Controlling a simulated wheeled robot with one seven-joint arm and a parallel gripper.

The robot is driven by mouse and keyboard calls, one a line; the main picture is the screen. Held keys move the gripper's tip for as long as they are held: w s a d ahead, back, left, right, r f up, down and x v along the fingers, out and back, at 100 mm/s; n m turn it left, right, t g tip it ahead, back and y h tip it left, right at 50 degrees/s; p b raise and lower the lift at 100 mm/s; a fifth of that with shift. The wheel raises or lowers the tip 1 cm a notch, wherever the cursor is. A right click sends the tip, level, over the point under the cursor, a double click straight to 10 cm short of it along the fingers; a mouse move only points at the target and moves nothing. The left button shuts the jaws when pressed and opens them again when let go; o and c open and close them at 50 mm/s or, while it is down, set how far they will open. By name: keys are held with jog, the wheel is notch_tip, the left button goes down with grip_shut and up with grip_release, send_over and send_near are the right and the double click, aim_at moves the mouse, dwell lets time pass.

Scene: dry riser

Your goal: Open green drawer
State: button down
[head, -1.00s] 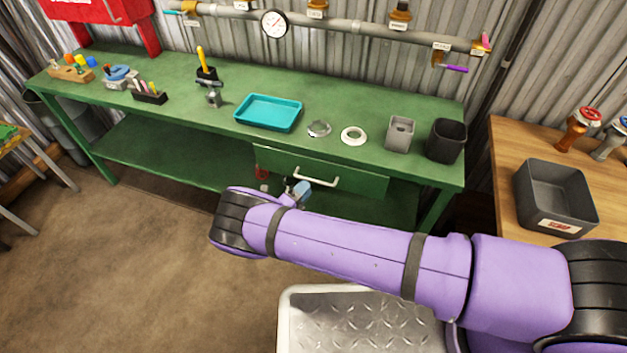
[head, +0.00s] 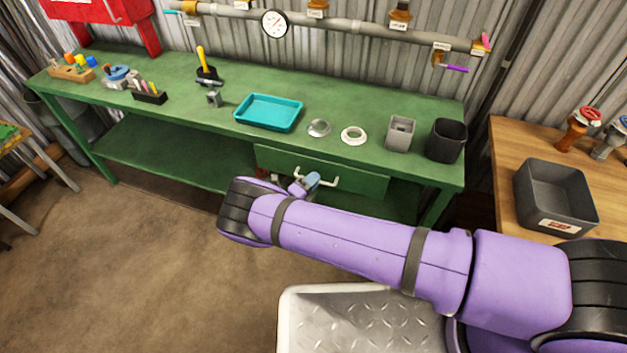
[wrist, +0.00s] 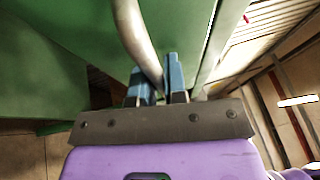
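The green drawer (head: 360,183) sits under the right half of the green workbench top and looks closed. Its pale curved handle (head: 327,186) is on the front, partly hidden by my gripper. My gripper (head: 308,182) is at the handle's left part in the head view. In the wrist view my gripper (wrist: 157,84) has its two blue fingers apart, with the metal handle (wrist: 136,36) running down into the gap between them. The fingers do not look clamped on it. The green drawer front (wrist: 180,25) lies close behind.
The green workbench (head: 200,125) carries a teal tray (head: 268,113), a grey square holder (head: 401,132) and a black cup (head: 446,140). A wooden table (head: 510,165) with a dark bin (head: 556,195) stands at the right. The floor in front is clear.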

jog(key=shift+s, duration=0.15)
jog(key=s+a, duration=0.4)
jog(key=s, duration=0.7)
jog(key=s+a, duration=0.4)
jog(key=s, duration=0.7)
jog(key=c, duration=1.2)
grip_release()
jog(key=shift+o, duration=0.2)
jog(key=v, duration=1)
jog(key=shift+s+a+f, duration=0.15)
jog(key=shift+s+a, duration=0.1)
